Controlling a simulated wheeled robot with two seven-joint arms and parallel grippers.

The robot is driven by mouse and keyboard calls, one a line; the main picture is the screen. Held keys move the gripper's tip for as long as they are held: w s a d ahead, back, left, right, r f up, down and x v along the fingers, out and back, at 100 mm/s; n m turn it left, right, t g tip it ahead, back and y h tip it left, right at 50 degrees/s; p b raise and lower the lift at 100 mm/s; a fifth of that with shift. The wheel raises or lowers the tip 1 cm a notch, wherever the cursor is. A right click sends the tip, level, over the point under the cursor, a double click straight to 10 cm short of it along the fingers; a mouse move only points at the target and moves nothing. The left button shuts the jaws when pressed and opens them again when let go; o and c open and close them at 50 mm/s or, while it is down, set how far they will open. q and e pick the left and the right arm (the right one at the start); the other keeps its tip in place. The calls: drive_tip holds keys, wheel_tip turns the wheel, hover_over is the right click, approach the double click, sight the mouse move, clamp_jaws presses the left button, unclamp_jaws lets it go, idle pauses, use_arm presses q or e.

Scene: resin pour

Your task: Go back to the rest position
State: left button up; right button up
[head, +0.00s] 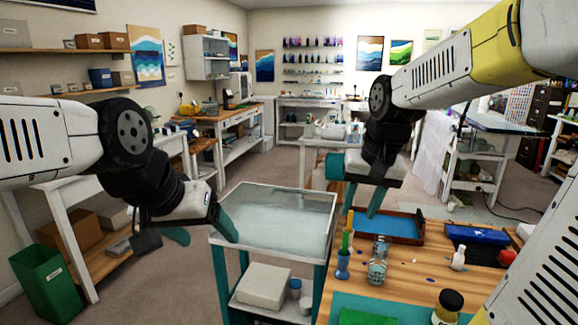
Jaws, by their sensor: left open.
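My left gripper (204,234) hangs in the air at the left edge of a cart (328,217). Its two teal fingers are spread apart with nothing between them. My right gripper (363,200) points down above the back left part of the wooden workbench (408,272). Its teal fingers are apart, and I see nothing held between them. A wood-framed tray with a blue inside (400,228) lies just behind and right of these fingers. Whether the fingertips touch anything is hard to tell.
On the workbench stand a blue cup (342,266) with tools, a glass jar (377,265), a white bottle (458,258), a yellow-labelled jar (447,306) and a blue box (477,236). A green bin (47,283) stands at left. Floor between the left tables and cart is clear.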

drive_tip(key=s+a+r+n+t+y, duration=0.1)
drive_tip(key=s+t, duration=0.2)
drive_tip(key=s, duration=0.8)
drive_tip(key=shift+s+a+n, duration=0.15)
drive_tip(key=shift+s+n, duration=0.2)
drive_tip(key=shift+n, duration=0.05)
drive_tip(key=shift+r, duration=0.1)
